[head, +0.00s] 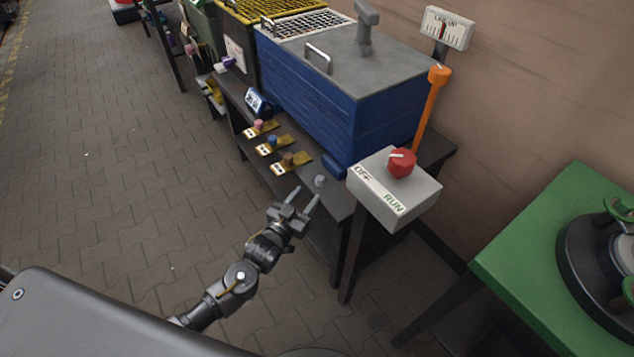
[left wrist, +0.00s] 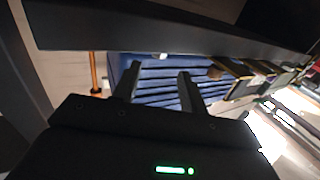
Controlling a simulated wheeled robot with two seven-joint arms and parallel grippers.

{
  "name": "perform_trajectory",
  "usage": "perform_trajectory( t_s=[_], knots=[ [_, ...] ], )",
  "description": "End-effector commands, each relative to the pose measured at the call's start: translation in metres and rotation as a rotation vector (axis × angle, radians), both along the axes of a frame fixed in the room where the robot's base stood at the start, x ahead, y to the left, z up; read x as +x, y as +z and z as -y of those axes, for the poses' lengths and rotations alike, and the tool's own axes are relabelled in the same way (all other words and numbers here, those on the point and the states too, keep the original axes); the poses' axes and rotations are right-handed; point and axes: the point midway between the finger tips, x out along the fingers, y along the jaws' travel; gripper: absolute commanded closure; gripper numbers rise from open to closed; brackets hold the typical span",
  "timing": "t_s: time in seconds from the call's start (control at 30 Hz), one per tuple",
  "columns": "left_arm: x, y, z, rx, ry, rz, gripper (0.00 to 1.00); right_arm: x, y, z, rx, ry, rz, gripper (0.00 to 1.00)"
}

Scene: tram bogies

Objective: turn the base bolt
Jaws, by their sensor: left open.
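A small grey bolt (head: 320,180) stands on the dark bench (head: 334,202) near its front corner, in front of the blue tank (head: 345,115). My left gripper (head: 305,197) is open and empty, just in front of the bolt, with its two fingers pointing towards it. The fingertips look apart from the bolt. In the left wrist view, both fingers (left wrist: 158,80) are spread, and a small pale round thing, perhaps the bolt, shows beyond them at the dark edge (left wrist: 162,56). My right gripper is out of view.
A grey OFF/RUN box (head: 392,190) with a red knob (head: 402,163) stands close right of the bolt. An orange lever (head: 430,105) rises behind it. Several knobs on yellow plates (head: 292,162) line the bench to the left. A green table (head: 555,255) stands right. The paved floor at left is clear.

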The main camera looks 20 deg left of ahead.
Motion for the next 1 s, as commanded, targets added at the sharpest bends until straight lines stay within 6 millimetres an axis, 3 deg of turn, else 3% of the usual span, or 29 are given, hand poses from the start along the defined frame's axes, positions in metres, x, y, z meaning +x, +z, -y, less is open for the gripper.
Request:
perform_trajectory(
  t_s=[0.1,0.3,0.73,1.0],
  knots=[
    [0.023,0.0,0.007,0.0,-0.002,0.002,0.57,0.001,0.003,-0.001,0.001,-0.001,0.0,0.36],
    [0.049,0.0,0.015,-0.001,-0.004,0.001,0.57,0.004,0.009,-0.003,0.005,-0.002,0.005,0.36],
    [0.06,0.0,0.018,-0.001,-0.005,0.0,0.57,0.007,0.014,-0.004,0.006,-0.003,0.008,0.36],
    [0.06,0.0,0.018,-0.001,-0.005,0.0,0.9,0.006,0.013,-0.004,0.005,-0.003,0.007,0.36]
  ],
)
